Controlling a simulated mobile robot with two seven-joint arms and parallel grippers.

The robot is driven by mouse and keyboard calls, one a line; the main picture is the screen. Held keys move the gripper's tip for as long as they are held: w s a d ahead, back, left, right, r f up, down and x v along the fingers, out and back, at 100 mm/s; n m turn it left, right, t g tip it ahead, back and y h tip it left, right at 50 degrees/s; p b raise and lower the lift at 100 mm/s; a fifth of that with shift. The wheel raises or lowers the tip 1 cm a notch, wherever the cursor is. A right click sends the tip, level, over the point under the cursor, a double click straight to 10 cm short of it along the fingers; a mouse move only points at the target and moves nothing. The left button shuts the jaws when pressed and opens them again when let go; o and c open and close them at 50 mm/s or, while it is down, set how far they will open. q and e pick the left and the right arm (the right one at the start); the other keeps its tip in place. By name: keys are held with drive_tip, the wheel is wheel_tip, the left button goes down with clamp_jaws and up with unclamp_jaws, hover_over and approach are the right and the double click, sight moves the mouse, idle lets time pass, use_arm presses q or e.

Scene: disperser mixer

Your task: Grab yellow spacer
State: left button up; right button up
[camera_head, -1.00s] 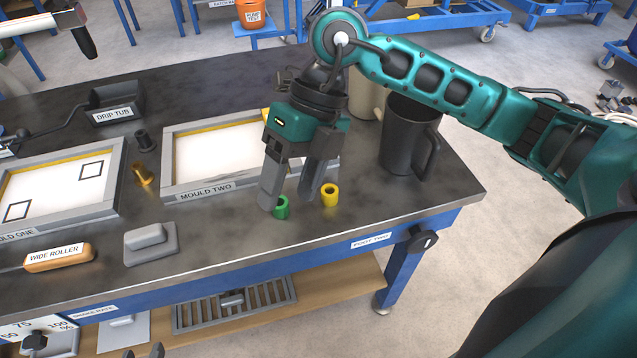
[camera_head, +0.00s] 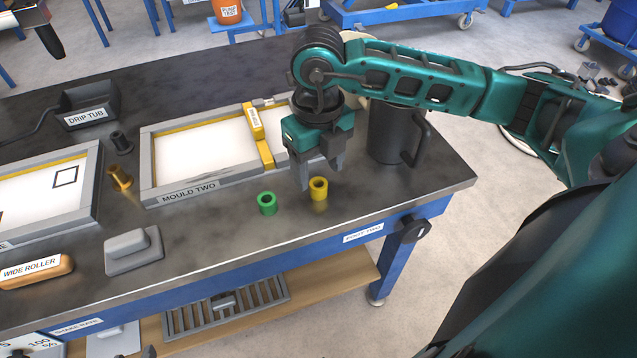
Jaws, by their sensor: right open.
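I cannot tell whether either touches the spacer. A green spacer (camera_head: 268,204) stands a little to the left. My left gripper is not in view.
Mould two's frame (camera_head: 170,194) lies behind the spacers, with a yellow bar (camera_head: 264,152) across it. A dark jug (camera_head: 385,140) stands close right of my gripper. A grey block (camera_head: 134,252) sits at front left. The bench front around the spacers is clear.

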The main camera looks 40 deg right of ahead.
sight(317, 182)
wheel_tip(317, 182, down, 4)
drive_tip(key=shift+a+r, duration=0.1)
drive_tip(key=shift+r, duration=0.1)
drive_tip(key=c, duration=1.1)
drive_tip(key=shift+r, duration=0.2)
